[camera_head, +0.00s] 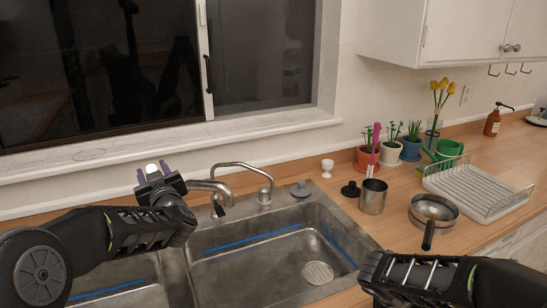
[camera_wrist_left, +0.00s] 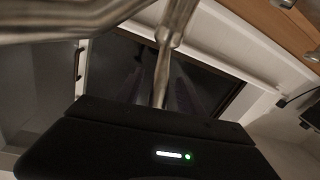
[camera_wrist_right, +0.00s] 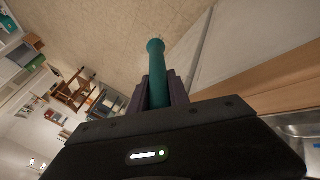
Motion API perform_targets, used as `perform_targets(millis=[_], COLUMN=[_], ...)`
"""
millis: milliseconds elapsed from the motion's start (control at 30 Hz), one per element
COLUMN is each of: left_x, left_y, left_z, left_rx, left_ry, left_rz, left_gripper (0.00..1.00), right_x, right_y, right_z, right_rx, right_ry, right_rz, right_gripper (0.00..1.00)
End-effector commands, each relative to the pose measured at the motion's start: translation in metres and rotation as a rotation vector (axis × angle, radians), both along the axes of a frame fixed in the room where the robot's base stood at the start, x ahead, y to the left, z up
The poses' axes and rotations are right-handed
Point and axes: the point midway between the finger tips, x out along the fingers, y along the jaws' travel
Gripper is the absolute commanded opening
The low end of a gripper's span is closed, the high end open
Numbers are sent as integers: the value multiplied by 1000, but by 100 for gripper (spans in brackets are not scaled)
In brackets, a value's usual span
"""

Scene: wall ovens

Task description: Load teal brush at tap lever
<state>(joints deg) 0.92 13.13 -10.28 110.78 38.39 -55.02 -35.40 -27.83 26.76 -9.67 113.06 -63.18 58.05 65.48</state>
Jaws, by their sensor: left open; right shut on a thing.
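The teal brush (camera_wrist_right: 156,62) shows in the right wrist view, its handle pointing away from the wrist. My right gripper (camera_wrist_right: 160,92) is shut on it; the gripper and brush are out of the head view. The metal tap (camera_head: 240,168) stands behind the sink, with its spout curving over the left basin. My left gripper (camera_head: 153,173) is open, left of the tap in the head view, with its purple fingers up. In the left wrist view, a metal tap rod (camera_wrist_left: 166,58) runs up in front of the gripper. I cannot tell whether the fingers touch it.
The two-basin sink (camera_head: 345,232) lies in front. On the counter right of it are a metal cup (camera_head: 373,197), a pan (camera_head: 433,209), a white dish rack (camera_head: 480,192) and several potted plants. The window sill (camera_head: 90,160) runs behind the tap.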

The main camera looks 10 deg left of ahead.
Motion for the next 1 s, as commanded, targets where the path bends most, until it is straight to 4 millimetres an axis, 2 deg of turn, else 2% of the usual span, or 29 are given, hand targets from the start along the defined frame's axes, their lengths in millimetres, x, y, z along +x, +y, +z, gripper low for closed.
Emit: perform_targets(millis=[133,400,900,1000], left_x=[7,8,7,7], left_y=[6,7,7,7], left_z=[0,0,0,0], left_rx=[1,1,0,0], left_ry=[1,1,0,0], left_rz=[-1,-1,-1,-1], left_gripper=[45,45,4,0], right_x=[0,0,0,0], right_y=[0,0,0,0], right_z=[2,2,2,2], right_rx=[0,0,0,0], right_ry=[0,0,0,0], right_rz=[0,0,0,0], right_gripper=[0,0,0,0])
